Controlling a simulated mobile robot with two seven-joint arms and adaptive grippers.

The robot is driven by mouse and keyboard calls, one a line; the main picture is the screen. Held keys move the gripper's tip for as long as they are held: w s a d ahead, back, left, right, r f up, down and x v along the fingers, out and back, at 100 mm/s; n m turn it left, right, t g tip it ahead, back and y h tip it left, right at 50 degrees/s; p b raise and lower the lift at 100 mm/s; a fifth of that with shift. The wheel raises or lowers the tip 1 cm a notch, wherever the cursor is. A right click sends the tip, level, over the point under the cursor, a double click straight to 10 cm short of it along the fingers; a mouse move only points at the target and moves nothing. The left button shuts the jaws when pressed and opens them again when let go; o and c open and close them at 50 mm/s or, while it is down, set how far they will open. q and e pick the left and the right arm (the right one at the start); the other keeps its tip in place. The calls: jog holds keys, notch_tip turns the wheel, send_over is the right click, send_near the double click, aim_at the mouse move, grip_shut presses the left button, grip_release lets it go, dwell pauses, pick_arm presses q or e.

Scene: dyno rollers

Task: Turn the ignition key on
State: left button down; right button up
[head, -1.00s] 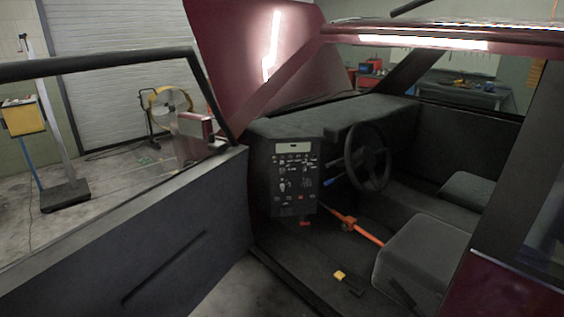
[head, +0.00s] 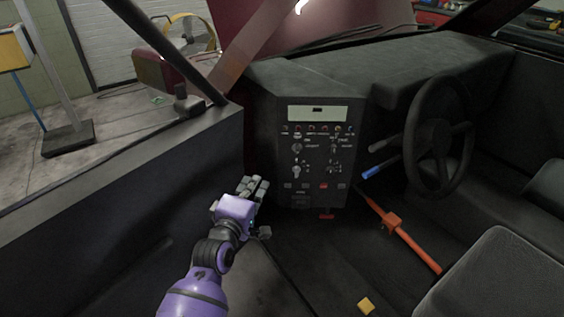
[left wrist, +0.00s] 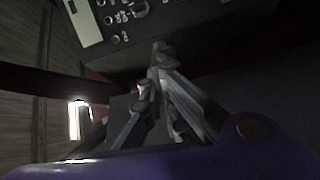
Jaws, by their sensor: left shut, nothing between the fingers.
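My right gripper is out of view.
A steering wheel (head: 437,135) with a blue-tipped lever (head: 380,168) stands right of the panel.

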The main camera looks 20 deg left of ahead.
pick_arm(q)
notch_tip(320, 180, up, 2)
jog(key=w+n, duration=0.1)
jog(key=w, duration=0.2)
send_near(287, 141)
jog(key=shift+t, duration=0.3)
jog(key=w, duration=0.1)
jog(key=w+a, duration=0.1)
jog(key=w, duration=0.2)
jog(key=shift+w+a+f, duration=0.15)
jog(key=shift+a+f, duration=0.2)
jog(key=shift+w+d, duration=0.15)
jog(key=shift+d, duration=0.2)
jog(key=shift+f, duration=0.1)
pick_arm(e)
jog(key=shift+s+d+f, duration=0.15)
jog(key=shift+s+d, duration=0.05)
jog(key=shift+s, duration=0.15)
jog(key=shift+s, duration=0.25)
pick_arm(q)
jog(key=shift+d+p, duration=0.1)
jog(key=shift+p, duration=0.25)
jog(key=shift+d+r+m, duration=0.15)
jog(key=shift+r+m, duration=0.1)
jog(key=shift+m, duration=0.05)
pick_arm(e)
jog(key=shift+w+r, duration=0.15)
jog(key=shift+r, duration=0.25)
